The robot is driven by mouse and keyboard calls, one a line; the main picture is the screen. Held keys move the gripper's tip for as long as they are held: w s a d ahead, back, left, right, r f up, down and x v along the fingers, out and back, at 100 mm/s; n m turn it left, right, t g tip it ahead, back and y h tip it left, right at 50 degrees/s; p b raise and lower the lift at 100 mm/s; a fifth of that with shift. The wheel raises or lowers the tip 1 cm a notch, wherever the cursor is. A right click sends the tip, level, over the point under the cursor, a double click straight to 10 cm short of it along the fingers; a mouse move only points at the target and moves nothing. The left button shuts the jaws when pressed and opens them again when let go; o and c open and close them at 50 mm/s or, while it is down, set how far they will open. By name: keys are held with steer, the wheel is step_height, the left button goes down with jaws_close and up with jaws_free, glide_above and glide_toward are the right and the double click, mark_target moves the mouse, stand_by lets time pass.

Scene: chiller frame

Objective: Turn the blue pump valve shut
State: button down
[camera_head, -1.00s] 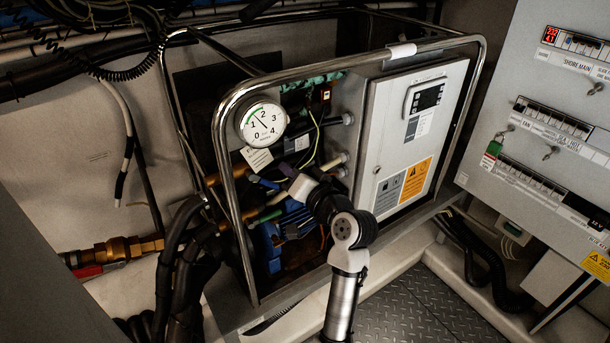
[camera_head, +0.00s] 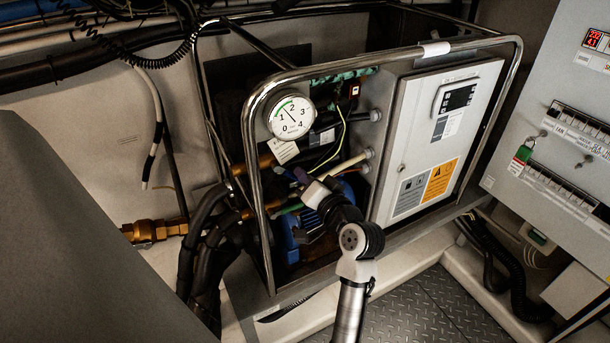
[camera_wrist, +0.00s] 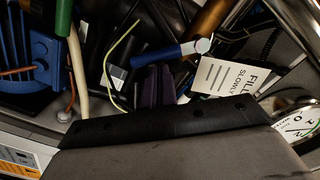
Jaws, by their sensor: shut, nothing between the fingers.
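The blue valve lever (camera_wrist: 158,55) shows in the wrist view as a slim blue bar with a round silver end at its right. It lies slantwise just beyond my gripper's fingers. My gripper (camera_wrist: 160,84) is shut and empty, its dark purple fingers close below the lever; I cannot tell whether they touch it. In the head view my gripper (camera_head: 303,176) reaches inside the chrome frame, below the pressure gauge (camera_head: 291,117). The lever is hard to make out there, small and partly hidden behind the fingers and pipes.
A white "FILL SLOWLY" tag (camera_wrist: 224,78) hangs beside the lever. The chrome tube frame (camera_head: 254,160) surrounds the unit. A blue pump body (camera_head: 293,240), hoses and a yellow-green wire (camera_wrist: 118,62) crowd the space. A white control box (camera_head: 425,150) stands to the right.

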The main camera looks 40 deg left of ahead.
steer(key=shift+s+f+m, duration=0.1)
steer(key=shift+f+m, duration=0.2)
steer(key=shift+m, duration=0.4)
steer(key=shift+s+a+f+m+p, duration=0.25)
steer(key=shift+s+a+f+m, duration=0.05)
steer(key=shift+s+f+m, duration=0.35)
steer(key=shift+s+a+f+m+p, duration=0.2)
steer(key=shift+s+a+f+m, duration=0.1)
steer(key=shift+s+f+m, duration=0.3)
steer(key=shift+s, duration=0.15)
